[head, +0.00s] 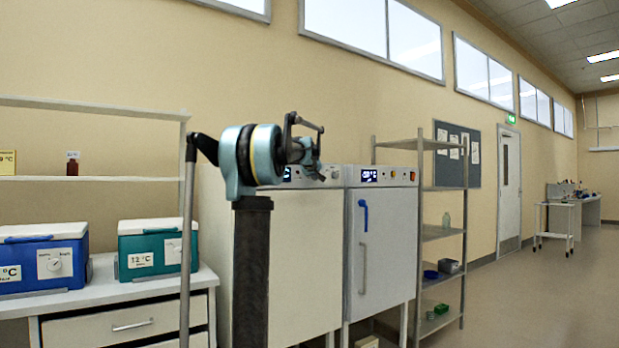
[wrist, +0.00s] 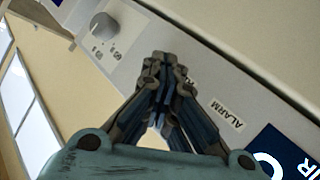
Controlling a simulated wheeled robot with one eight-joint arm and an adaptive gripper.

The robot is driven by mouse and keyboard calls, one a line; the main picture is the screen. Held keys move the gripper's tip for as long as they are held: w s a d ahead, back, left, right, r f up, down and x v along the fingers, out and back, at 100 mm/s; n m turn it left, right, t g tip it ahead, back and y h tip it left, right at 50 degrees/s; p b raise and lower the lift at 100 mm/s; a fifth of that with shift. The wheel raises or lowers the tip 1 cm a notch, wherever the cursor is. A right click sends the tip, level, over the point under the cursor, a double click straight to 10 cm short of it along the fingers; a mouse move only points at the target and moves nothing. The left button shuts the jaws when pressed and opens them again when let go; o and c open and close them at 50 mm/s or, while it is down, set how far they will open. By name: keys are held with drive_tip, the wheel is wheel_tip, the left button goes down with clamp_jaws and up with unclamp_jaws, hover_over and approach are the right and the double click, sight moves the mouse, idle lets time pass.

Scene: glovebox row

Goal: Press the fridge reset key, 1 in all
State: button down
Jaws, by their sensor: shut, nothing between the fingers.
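Two white cabinets stand side by side in the head view, the left one (head: 315,235) and the right one (head: 383,245), each with a control strip on top. My gripper (head: 333,176) is at the left cabinet's strip. In the wrist view my gripper (wrist: 160,62) is shut and empty, its fingertips over the control panel (wrist: 205,72). An ALARM label (wrist: 227,114) lies beside the fingers, and another label is mostly covered by them. No reset key shows; the fingers hide that part of the panel. I cannot tell whether the fingertips touch it.
The panel also has a grey dial (wrist: 103,27) and a dark blue display (wrist: 285,152). In the head view, a blue cooler box (head: 40,262) and a green one (head: 155,250) stand on the left bench. A metal shelf rack (head: 442,235) stands right.

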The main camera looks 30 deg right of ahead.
drive_tip(key=shift+s, duration=0.85)
drive_tip(key=shift+s+d, duration=0.15)
drive_tip(key=shift+s, duration=1.1)
drive_tip(key=shift+s+d, duration=0.1)
drive_tip(key=shift+s, duration=1.15)
